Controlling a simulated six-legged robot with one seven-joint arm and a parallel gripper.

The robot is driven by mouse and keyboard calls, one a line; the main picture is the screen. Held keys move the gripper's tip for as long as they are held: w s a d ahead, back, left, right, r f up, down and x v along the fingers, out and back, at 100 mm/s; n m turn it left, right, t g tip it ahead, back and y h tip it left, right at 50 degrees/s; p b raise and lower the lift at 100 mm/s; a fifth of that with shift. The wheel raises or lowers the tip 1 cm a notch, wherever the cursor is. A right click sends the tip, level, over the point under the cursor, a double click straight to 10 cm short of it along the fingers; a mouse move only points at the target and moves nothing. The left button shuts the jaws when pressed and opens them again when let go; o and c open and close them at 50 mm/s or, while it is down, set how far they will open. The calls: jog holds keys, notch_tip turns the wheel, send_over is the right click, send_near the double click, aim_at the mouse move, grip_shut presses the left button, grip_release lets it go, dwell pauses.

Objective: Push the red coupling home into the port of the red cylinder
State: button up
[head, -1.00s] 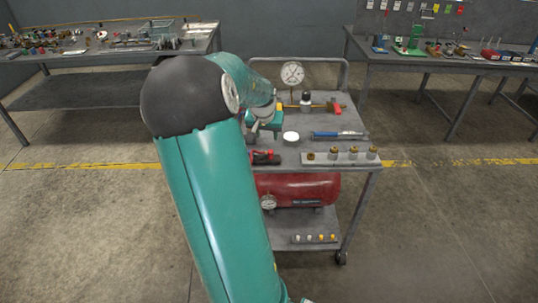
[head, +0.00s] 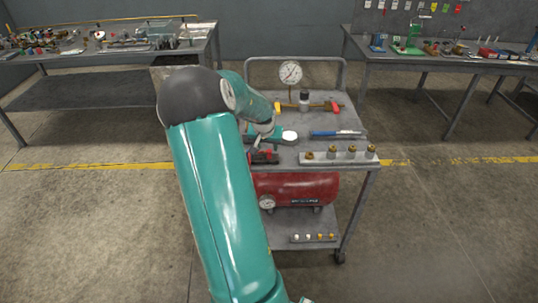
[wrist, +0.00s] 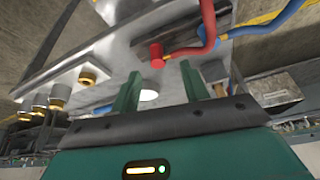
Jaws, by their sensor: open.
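In the wrist view a red hose-like piece ends in a short red cylindrical coupling (wrist: 157,55), ahead of my gripper and apart from it. My gripper (wrist: 160,77) has its two green fingers spread, with nothing between them that I can see as held. In the head view my gripper (head: 263,131) is above the left part of the cart top, its fingertips unclear. A red and black piece (head: 262,157) lies near the cart's front edge, partly hidden by my arm. The red cylinder (head: 305,186) lies on the cart below the top; its port is not clearly visible.
A grey block with brass fittings (head: 340,157) sits at the cart's front right. A blue tool (head: 337,134), a white disc (head: 290,135) and a round gauge (head: 290,72) are behind it. A blue hose (wrist: 230,30) runs beside the red one. Cluttered benches stand behind.

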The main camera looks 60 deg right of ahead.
aim_at(269, 151)
jog(key=x, duration=0.5)
jog(key=shift+s+d+f, duration=0.1)
jog(key=shift+d, duration=0.05)
dwell(0.3)
grip_shut()
